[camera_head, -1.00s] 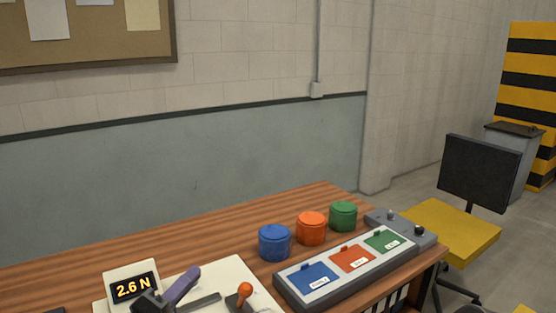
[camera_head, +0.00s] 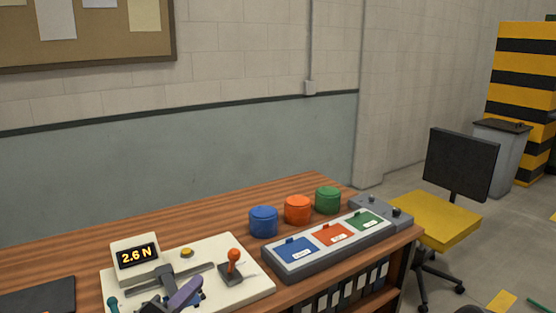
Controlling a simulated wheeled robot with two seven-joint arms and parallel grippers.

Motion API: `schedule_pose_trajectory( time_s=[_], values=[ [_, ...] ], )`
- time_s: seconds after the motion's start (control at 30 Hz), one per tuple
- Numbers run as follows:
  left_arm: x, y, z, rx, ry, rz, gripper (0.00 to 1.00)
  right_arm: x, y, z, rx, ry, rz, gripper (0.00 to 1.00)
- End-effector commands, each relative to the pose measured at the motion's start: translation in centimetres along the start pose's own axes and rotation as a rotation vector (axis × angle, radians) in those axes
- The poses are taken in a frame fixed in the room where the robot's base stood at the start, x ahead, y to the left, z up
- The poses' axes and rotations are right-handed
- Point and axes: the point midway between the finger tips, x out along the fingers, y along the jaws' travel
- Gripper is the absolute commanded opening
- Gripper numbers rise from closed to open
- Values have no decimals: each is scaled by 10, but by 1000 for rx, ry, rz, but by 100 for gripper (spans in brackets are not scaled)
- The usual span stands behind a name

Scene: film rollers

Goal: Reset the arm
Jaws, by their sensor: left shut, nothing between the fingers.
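The tester board (camera_head: 245,285) lies on the wooden desk at the lower left of the head view. It carries a display (camera_head: 137,256) reading 2.6 N, a yellow button (camera_head: 187,253), a grey rail piece (camera_head: 190,269) and an orange-knobbed lever (camera_head: 233,260). My left gripper (camera_head: 186,291), with a purple part and dark parts, shows over the board's front at the lower edge. It is shut and holds nothing; the picture edge cuts off the rest of it. My right gripper does not show.
Blue (camera_head: 263,221), orange (camera_head: 298,209) and green (camera_head: 327,199) round containers stand behind a grey tray (camera_head: 320,257) with matching panels. A dark flat item (camera_head: 38,298) lies at left. A yellow-seated chair (camera_head: 435,220) stands right of the desk.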

Motion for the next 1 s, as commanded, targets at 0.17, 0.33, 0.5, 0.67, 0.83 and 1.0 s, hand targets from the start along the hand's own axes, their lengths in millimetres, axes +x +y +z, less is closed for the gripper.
schedule_pose_trajectory(
  time_s=[0.17,0.33,0.5,0.67,0.83,1.0],
  values=[
    [2,-40,14,18,0,-83,0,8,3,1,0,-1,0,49],
    [0,-94,36,50,-17,-202,0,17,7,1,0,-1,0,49],
    [-11,-167,74,97,-74,-369,0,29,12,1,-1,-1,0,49],
    [-44,-263,142,161,-223,-597,0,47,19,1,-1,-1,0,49],
    [-104,-344,225,231,-468,-811,0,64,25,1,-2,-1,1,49],
    [-158,-384,282,269,-677,-927,0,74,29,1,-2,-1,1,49]
  ],
)
